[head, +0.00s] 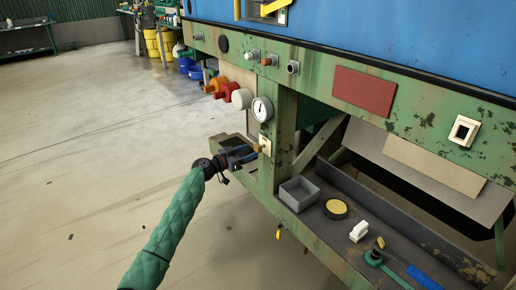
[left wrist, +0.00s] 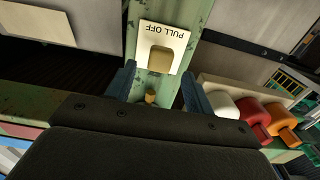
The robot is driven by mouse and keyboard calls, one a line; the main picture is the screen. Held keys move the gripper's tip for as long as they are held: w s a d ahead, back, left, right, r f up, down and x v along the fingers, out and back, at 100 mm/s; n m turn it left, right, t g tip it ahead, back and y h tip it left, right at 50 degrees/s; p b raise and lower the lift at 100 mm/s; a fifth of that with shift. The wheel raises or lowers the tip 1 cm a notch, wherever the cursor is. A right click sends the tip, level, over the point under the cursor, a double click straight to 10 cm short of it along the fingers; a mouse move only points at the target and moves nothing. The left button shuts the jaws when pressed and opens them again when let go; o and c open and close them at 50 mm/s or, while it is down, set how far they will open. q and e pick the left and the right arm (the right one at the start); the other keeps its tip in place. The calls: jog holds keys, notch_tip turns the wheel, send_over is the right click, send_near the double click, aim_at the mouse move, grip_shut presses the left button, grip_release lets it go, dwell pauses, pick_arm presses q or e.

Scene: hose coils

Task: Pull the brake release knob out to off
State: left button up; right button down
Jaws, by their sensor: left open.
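A cream plate marked PULL OFF (left wrist: 165,33) is fixed to a green post; it also shows in the head view (head: 265,140). A tan, square-looking part (left wrist: 160,60) sits on the plate, and a small brass-coloured piece (left wrist: 151,98) shows below it. In the head view the brass-coloured knob (head: 258,148) stands out from the plate toward my left gripper (head: 248,154). My left gripper is open, its fingers (left wrist: 158,88) apart on either side of the post's line in the wrist view. I cannot tell whether they touch the knob. My right gripper is not in view.
A grey bin (head: 299,194), a yellow-topped tin (head: 336,209) and tools lie on the tray to the right.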

aim_at(256, 149)
pick_arm(q)
jog(key=shift+x, duration=2.8)
